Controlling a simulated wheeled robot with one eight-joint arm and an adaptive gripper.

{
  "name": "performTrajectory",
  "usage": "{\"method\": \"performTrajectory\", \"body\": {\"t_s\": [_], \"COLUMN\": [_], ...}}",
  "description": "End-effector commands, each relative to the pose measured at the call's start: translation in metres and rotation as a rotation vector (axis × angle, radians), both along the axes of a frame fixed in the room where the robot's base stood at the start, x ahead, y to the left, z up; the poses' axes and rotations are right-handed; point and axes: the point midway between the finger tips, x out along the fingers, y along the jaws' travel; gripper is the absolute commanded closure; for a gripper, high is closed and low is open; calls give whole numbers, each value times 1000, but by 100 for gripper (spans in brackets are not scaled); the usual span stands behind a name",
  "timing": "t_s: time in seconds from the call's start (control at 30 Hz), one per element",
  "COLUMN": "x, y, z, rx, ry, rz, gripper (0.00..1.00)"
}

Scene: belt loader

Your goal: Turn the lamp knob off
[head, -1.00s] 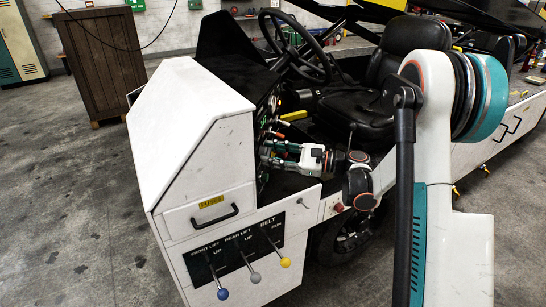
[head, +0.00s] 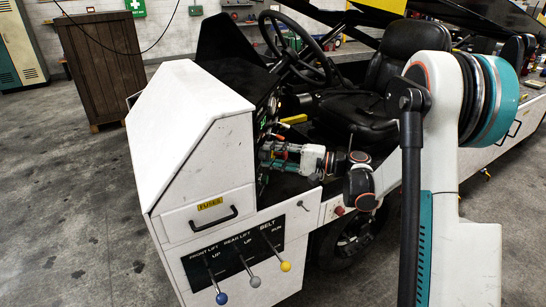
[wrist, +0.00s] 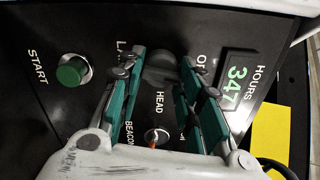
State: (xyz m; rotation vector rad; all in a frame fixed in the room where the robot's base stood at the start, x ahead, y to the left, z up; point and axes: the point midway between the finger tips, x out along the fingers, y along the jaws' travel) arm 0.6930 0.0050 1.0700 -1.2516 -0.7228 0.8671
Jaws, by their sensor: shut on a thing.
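The lamp knob (wrist: 160,70) is a dark grey round knob on the black dash panel, seen in the wrist view. Partly covered lettering stands around it: "LA" on its left, "O" on its right and "HEAD" below. My gripper (wrist: 161,66) has one green-sided finger on each side of the knob and is shut on it. The fingers hide the rest of the lettering. In the head view my gripper (head: 267,155) reaches the dash from the right, and the knob cannot be made out there.
A green START button (wrist: 73,71) is left of the knob. An hours display (wrist: 236,82) is on the right. A beacon toggle (wrist: 156,137) sits between my fingers' bases. The steering wheel (head: 296,48) and seat (head: 365,110) stand behind my arm. A yellow-handled lever (head: 293,119) is close above my gripper.

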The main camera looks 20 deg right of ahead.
Motion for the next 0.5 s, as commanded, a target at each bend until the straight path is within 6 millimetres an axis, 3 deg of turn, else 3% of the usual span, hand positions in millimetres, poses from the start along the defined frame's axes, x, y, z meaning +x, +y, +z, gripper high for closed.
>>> {"method": "performTrajectory", "body": {"t_s": [0.5], "x": [-1], "y": [0], "z": [-1], "rx": [-97], "ry": [-164], "rz": [0], "gripper": [91]}}
